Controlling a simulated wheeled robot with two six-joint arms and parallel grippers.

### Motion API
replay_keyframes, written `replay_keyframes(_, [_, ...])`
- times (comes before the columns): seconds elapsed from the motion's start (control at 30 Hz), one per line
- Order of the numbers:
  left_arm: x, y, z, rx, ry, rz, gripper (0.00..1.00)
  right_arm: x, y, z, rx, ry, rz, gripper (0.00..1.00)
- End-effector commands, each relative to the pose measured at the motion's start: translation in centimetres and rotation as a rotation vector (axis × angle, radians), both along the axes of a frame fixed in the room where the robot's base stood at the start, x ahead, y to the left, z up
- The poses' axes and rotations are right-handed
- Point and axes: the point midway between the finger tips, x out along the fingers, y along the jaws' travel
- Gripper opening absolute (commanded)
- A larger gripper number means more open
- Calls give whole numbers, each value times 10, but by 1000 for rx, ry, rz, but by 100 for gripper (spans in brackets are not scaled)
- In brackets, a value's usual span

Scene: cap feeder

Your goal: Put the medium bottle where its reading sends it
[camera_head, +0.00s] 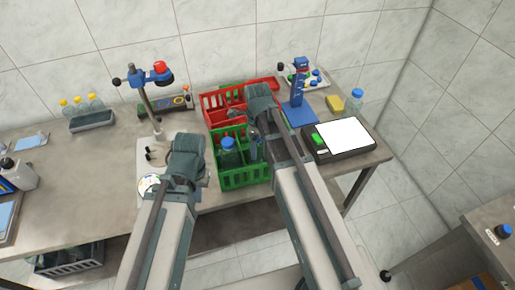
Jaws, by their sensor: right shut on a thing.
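My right gripper (260,102) is over the crates at the back middle. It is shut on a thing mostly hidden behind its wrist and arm. A narrow bluish bottle shape (254,141) shows just below it, in or over the green crate (244,178); I cannot tell for sure that this is the held bottle. A clear bottle with a blue cap (229,153) stands in the green crate, left of that shape. The red crate (212,106) is behind the green one. My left gripper (186,152) is over the bench left of the crates; its fingers are hidden.
A scale with a white plate (345,136) is at the right, with a blue stand (299,97) behind it. A blue-capped bottle (355,100) and yellow sponge (334,103) are nearby. A red-topped stand (159,72) and yellow-capped bottles (81,106) are left.

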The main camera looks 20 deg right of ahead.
Motion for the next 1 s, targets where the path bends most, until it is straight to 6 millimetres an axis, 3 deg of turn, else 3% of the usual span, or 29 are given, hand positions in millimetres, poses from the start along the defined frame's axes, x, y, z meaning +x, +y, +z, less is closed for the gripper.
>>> replay_keyframes(0.27, [0,0,-2,0,0,0,0,0,0,-2,0,0,0,0])
replay_keyframes(0.3, [0,0,-2,0,0,0,0,0,0,-2,0,0,0,86])
replay_keyframes(0.37, [0,0,-1,0,0,0,0,0,0,-1,0,0,0,97])
replay_keyframes(0.77, [0,0,2,0,0,0,0,0,0,2,0,0,0,100])
replay_keyframes(1.0, [0,0,22,0,0,0,0,0,0,22,0,0,0,100])
